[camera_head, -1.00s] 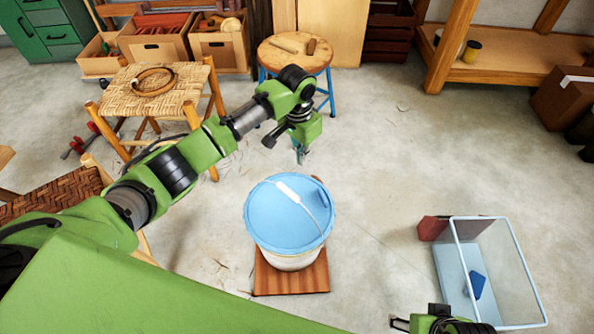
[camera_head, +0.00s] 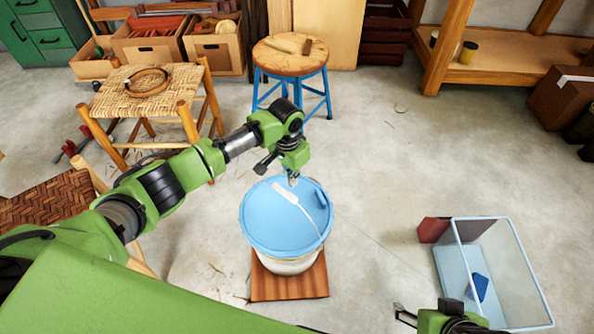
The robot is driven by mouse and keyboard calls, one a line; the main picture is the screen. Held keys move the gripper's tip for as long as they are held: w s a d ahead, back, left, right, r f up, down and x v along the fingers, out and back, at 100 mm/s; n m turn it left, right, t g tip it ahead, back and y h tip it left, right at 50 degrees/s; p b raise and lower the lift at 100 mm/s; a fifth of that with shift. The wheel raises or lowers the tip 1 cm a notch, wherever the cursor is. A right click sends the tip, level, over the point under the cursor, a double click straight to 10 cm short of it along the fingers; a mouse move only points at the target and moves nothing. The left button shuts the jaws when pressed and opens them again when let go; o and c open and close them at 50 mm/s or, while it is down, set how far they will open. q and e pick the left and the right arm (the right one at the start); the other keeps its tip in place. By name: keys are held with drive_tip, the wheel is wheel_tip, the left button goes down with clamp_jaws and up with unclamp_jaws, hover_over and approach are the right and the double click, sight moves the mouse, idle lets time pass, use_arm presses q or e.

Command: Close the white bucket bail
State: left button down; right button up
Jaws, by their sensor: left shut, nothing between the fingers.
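The white bucket (camera_head: 290,266) stands on a reddish-brown wooden board (camera_head: 288,286) and has a blue lid (camera_head: 262,222) on top. Its thin pale bail with a white grip (camera_head: 285,191) lies across the lid from the upper left to the lower right. My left gripper (camera_head: 292,182) is shut and empty, pointing down at the far rim of the lid, close to the grip's upper end. I cannot tell whether it touches the bail or the lid. My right gripper (camera_head: 402,315) shows only in part at the bottom edge, and its fingers are unclear.
A clear bin (camera_head: 507,262) with a blue object inside stands at right, beside a dark red block (camera_head: 432,230). A woven stool (camera_head: 145,90) and a round blue-legged stool (camera_head: 290,57) stand behind.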

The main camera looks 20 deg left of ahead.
use_arm(q)
drive_tip(key=shift+s+a+f, duration=0.15)
drive_tip(key=shift+s+f, duration=0.05)
drive_tip(key=shift+s, duration=0.2)
